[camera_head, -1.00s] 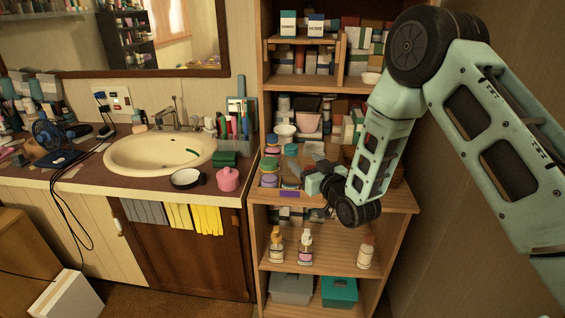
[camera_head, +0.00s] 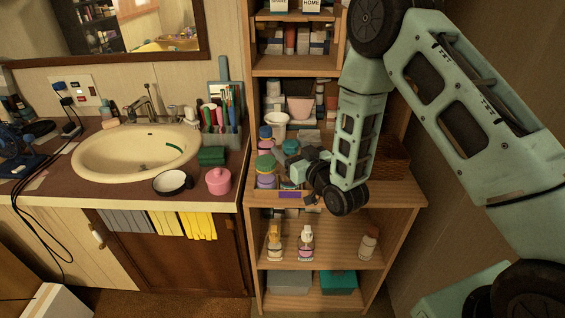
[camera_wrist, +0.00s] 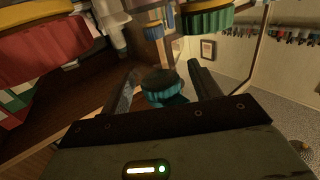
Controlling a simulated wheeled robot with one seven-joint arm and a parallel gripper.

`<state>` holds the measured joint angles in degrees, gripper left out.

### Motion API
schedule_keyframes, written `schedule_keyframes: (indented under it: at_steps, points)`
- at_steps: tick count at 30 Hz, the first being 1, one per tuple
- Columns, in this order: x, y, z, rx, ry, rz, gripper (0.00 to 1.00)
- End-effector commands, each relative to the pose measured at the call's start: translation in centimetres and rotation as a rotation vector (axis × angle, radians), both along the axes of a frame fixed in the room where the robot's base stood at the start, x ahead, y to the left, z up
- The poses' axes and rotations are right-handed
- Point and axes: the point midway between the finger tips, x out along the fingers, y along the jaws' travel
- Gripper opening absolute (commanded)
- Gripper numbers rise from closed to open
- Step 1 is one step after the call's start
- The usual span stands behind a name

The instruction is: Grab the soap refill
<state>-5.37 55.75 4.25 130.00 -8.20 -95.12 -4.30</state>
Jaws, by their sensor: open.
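No item is clearly readable as the soap refill. Candidates are an orange-topped bottle (camera_head: 275,243), a pink-labelled bottle (camera_head: 305,244) and a bottle further right (camera_head: 369,243), all upright on the lower shelf. My gripper (camera_head: 291,165) is at the middle shelf, above these bottles and beside stacked, colour-lidded jars (camera_head: 265,172). In the wrist view my gripper (camera_wrist: 163,82) is open, its dark fingers apart. A ribbed teal lid (camera_wrist: 162,84) shows between or just beyond the fingers; contact cannot be told. My arm hides part of the middle shelf.
The wooden shelf unit (camera_head: 410,193) is crowded on its upper levels. A wicker basket (camera_head: 392,157) stands right of my arm. A grey box (camera_head: 289,281) and teal box (camera_head: 338,281) sit at the bottom. The sink counter (camera_head: 120,192) adjoins on the left.

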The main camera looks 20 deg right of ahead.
Motion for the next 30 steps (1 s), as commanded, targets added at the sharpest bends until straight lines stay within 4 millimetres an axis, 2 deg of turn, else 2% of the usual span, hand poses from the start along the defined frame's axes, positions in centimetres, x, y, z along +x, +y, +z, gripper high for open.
schedule_keyframes:
  at_steps: [8, 11, 12, 15, 25, 30]
  points:
    - [-0.1, 0.0, 0.0, 0.000, 0.000, 0.000, 0.62]
    - [-0.1, 0.0, 0.0, 0.000, 0.000, 0.000, 0.37]
    - [-0.1, 0.0, 0.0, 0.000, 0.000, 0.000, 0.26]
    - [-0.1, 0.0, 0.0, 0.000, 0.000, 0.000, 0.03]
    - [-0.1, 0.0, 0.3, 0.000, -0.001, 0.000, 0.03]
    - [-0.1, 0.0, 1.4, 0.001, -0.003, 0.000, 0.03]
